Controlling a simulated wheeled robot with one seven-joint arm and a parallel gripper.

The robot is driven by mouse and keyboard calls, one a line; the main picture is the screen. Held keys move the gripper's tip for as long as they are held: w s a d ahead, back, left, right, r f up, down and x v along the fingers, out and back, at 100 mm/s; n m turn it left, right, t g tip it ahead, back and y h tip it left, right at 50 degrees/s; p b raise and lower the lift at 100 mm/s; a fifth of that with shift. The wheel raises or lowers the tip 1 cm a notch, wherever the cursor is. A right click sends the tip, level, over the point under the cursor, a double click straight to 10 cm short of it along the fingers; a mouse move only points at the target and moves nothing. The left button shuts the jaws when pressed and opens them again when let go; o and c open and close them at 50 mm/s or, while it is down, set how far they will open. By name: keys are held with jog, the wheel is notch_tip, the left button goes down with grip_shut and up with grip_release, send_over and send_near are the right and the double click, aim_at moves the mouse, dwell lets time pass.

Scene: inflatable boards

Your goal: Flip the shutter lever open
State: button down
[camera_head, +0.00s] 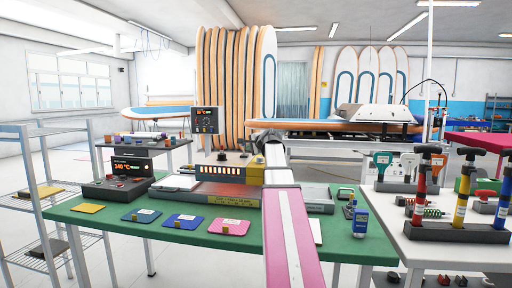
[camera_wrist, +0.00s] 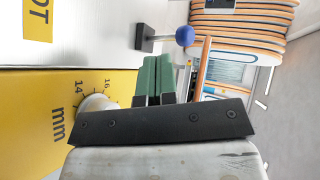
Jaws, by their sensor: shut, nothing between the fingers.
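A short lever with a grey bar, a black block and a round blue knob (camera_wrist: 185,36) shows in the wrist view, at the top middle. I take it to be the shutter lever; no label on it is visible. My gripper (camera_wrist: 153,60) shows at the middle of the wrist view, its two green fingers together with nothing between them. The fingertips are just below the black block and knob in the picture and look apart from them. In the head view my pink and white arm reaches over the green table to the machine, hiding part of it and the lever.
A yellow panel (camera_wrist: 50,105) with a dial marked in mm fills the left of the wrist view, below a white surface. The green table (camera_head: 190,238) holds coloured pads and a control box (camera_head: 117,185). A white table (camera_head: 440,255) with pumps stands right.

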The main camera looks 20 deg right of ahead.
jog(key=shift+w+a+r, duration=0.15)
jog(key=shift+w+r, duration=0.05)
jog(key=shift+w, duration=0.6)
jog(key=shift+w+a+r, duration=0.15)
jog(key=shift+w+r, duration=0.05)
jog(key=shift+w, duration=0.6)
jog(key=shift+w+d+r, duration=0.15)
jog(key=shift+w+r, duration=0.05)
